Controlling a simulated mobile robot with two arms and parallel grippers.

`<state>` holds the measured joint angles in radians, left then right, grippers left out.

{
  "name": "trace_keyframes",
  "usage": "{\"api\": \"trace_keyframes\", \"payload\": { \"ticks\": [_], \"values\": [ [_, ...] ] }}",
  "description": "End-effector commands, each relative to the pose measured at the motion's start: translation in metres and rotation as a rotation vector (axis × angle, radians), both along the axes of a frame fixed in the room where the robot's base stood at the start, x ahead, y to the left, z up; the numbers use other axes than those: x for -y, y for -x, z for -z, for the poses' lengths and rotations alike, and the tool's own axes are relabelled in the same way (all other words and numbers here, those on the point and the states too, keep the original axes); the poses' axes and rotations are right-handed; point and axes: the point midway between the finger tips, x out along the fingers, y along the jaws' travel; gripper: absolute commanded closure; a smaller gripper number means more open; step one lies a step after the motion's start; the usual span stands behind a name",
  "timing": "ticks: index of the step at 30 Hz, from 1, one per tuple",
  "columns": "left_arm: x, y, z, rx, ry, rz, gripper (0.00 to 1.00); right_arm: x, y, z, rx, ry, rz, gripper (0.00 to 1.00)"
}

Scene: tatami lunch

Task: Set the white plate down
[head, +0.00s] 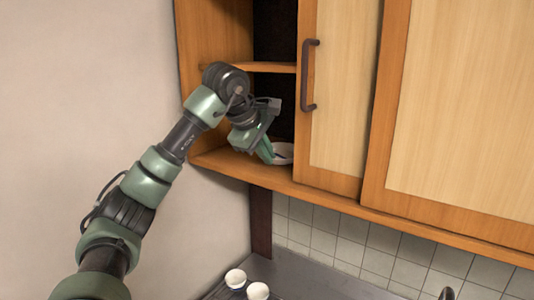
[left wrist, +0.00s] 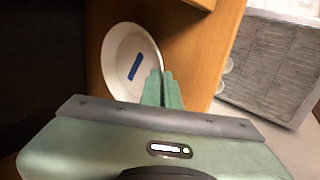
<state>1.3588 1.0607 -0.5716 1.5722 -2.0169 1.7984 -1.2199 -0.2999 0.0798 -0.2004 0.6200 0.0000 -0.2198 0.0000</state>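The white plate (head: 284,152) is inside the open left bay of the wall cabinet, low over its bottom board (head: 237,166). Part of it is hidden by my left gripper and the cabinet door. In the left wrist view the plate (left wrist: 117,48) shows its round face with a blue mark. My left gripper (head: 268,158) reaches into the bay from the left. Its green fingers (left wrist: 160,76) are close together with the plate's rim between them. I cannot tell whether the plate touches the board. My right gripper is not in view.
A middle shelf (head: 272,67) is above the gripper. The door (head: 340,95) with a dark handle (head: 307,75) borders the bay on the right. Two white cups (head: 235,278) (head: 258,291) stand below on the dark counter (head: 305,280).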

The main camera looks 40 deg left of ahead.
Motion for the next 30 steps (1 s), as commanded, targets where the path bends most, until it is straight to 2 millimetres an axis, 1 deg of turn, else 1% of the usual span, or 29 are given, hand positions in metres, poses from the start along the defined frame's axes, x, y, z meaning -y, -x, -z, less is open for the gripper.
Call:
{"api": "trace_keyframes", "payload": {
  "ticks": [4,6,7,15,19,23,28,30],
  "values": [
    [0.000,0.000,0.004,0.000,-0.001,-0.001,1.00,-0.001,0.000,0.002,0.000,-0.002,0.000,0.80],
    [0.000,0.000,0.003,-0.001,0.000,0.000,0.78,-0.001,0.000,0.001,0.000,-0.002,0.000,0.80],
    [0.000,0.000,0.003,-0.001,0.000,0.000,0.76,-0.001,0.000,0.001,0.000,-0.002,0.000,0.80],
    [0.000,0.000,0.002,-0.001,0.000,0.000,0.76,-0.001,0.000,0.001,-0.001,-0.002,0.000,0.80],
    [0.001,0.002,-0.003,0.001,-0.001,0.001,0.76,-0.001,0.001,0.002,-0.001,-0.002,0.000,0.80],
    [0.002,0.013,-0.019,0.006,0.000,0.001,0.76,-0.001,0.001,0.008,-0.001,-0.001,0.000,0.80],
    [0.005,0.036,-0.050,0.007,-0.001,0.001,0.76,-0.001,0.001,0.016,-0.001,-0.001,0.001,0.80],
    [0.005,0.046,-0.065,0.006,0.000,0.001,0.76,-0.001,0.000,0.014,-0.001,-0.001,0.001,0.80]
  ]
}}
